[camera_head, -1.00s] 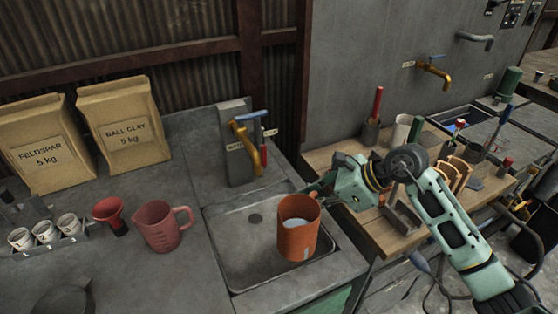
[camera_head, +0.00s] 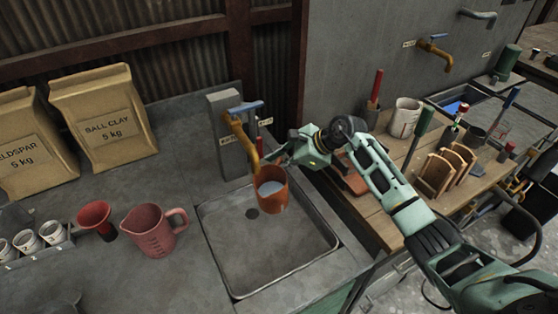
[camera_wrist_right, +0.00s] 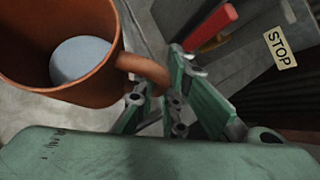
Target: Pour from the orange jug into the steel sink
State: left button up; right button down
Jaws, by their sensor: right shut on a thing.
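The orange jug (camera_head: 272,197) is held above the back part of the steel sink (camera_head: 275,258), close to the brass tap. It looks roughly upright, and pale liquid shows inside it. My right gripper (camera_head: 284,160) is shut on the jug's handle from behind and to the right. In the right wrist view the jug (camera_wrist_right: 95,88) fills the upper left, with its handle (camera_wrist_right: 146,70) between the fingers (camera_wrist_right: 160,100). No stream of liquid shows. My left gripper is out of view.
The brass tap (camera_head: 240,135) with a blue lever stands right behind the jug. A pink measuring jug (camera_head: 150,235) and red funnel (camera_head: 97,218) are left of the sink. A wooden bench (camera_head: 390,205) with tools is at the right. The sink's front is clear.

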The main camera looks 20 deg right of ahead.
jog(key=shift+r+p, duration=0.3)
jog(key=shift+r, duration=0.45)
jog(key=shift+w+r+n+t+h+p, duration=0.3)
jog(key=shift+r+n+t+h+p, duration=0.1)
jog(key=shift+t+p, duration=0.15)
jog(key=shift+f, duration=0.2)
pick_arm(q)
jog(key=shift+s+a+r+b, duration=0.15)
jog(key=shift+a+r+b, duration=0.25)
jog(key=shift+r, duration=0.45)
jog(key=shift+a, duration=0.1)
pick_arm(e)
jog(key=shift+d+r, duration=0.1)
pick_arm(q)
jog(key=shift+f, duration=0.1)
pick_arm(e)
jog(key=shift+r+t, duration=0.45)
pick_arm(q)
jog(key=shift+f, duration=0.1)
pick_arm(e)
jog(key=shift+h, duration=0.3)
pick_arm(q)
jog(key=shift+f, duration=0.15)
pick_arm(e)
jog(key=shift+s+r+n+t, duration=0.1)
jog(key=shift+r+n+t, duration=0.3)
pick_arm(q)
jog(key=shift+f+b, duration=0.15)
jog(key=shift+b, duration=0.25)
